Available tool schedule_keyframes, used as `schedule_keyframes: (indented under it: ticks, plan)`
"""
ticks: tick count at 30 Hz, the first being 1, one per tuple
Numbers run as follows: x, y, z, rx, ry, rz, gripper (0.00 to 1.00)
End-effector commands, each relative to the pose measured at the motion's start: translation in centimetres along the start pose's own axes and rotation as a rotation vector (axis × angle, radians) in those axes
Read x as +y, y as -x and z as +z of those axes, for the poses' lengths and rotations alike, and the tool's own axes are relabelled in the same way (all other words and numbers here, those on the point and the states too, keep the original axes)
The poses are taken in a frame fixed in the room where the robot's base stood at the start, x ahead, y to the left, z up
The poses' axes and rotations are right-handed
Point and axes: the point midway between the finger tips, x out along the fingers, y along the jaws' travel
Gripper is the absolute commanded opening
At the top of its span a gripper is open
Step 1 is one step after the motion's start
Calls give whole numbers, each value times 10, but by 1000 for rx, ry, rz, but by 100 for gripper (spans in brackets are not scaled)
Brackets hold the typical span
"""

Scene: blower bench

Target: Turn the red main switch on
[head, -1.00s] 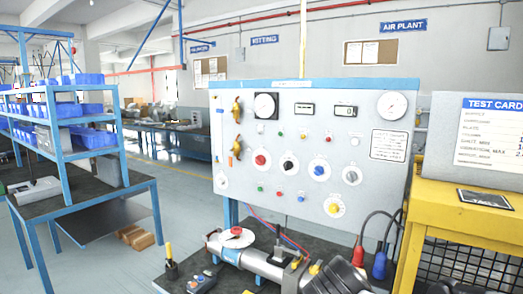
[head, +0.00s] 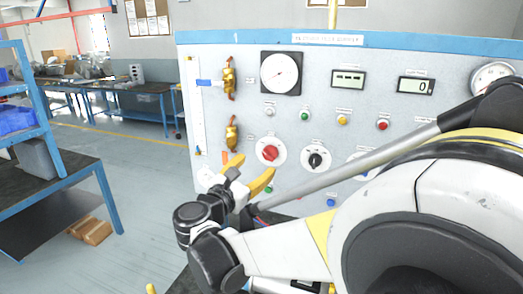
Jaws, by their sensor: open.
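The red main switch (head: 270,152) is a red rotary knob on a round white plate, on the grey panel (head: 330,118) in the head view. Its printed markings are too small to read. My gripper (head: 249,172) has yellow fingertips, spread apart and empty. In the picture it is just below and to the left of the red knob. I cannot tell the exact gap to the panel, but I see no contact with the knob. A black knob (head: 316,159) on a similar plate sits to the right of the red one.
Brass valves (head: 230,78) are at the panel's left, near a round gauge (head: 281,73) and two digital displays. Small coloured buttons sit between. My arm hides the lower right of the panel. A blue-framed bench (head: 60,190) stands at the left, with open floor between.

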Motion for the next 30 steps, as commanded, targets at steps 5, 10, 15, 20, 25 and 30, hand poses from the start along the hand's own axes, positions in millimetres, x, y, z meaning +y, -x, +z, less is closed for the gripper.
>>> schedule_keyframes:
  ticks: [5, 10, 15, 20, 25, 30]
  plan:
    - [-2, -38, -1, 0, -2, -5, 62]
    - [-1, -68, -1, 1, -2, -3, 62]
    - [-1, -83, -1, 2, -3, -1, 62]
    - [-1, -87, 0, 2, -3, -1, 62]
    - [-1, -86, 0, 2, -3, -1, 61]
    - [-1, -86, 0, 2, -3, -1, 9]
